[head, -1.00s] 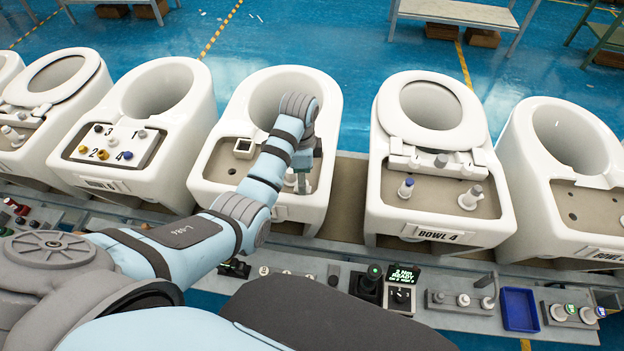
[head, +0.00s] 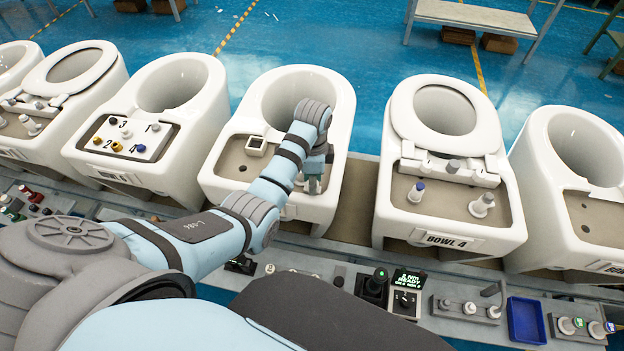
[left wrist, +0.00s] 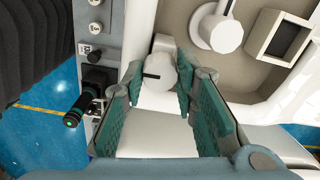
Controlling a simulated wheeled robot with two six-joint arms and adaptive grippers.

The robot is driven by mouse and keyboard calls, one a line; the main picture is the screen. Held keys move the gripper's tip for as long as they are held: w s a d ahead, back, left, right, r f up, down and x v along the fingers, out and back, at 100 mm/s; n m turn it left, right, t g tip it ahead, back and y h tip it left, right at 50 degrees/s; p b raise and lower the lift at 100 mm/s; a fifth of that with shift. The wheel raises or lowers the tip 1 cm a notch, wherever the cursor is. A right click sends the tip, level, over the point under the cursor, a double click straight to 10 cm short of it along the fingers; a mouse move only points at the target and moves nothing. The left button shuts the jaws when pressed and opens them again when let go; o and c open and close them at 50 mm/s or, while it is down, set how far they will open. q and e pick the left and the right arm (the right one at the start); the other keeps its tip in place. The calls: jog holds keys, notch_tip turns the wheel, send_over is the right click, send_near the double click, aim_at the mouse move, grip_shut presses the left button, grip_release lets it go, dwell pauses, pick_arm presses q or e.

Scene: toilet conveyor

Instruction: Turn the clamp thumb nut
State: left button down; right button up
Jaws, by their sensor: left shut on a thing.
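The clamp thumb nut looks to be the pale knob with a dark line across its face (left wrist: 160,72) in the left wrist view. It lies between the green-padded fingers of my left gripper (left wrist: 158,85), which is shut on it. In the head view my left gripper (head: 314,184) points down at the front right of the deck of the middle bowl (head: 226,178), and my wrist hides the nut there. A larger white round fitting (left wrist: 222,33) is beside the fingers, apart from them. My right gripper is not in view.
A square-framed block (head: 256,145) stands on the same deck, left of my gripper. Bowl 4 (head: 400,228) stands to the right with upright fittings. In front runs a bench with a small display (head: 408,279), a black handled tool (head: 376,283) and a blue tray (head: 527,320).

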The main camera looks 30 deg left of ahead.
pick_arm(q)
jog(key=shift+n, duration=0.3)
jog(key=n, duration=0.4)
jog(key=shift+n, duration=0.3)
jog(key=n, duration=1)
jog(key=shift+n, duration=0.4)
jog(key=n, duration=0.4)
jog(key=shift+n, duration=0.3)
jog(key=c, duration=1.3)
grip_release()
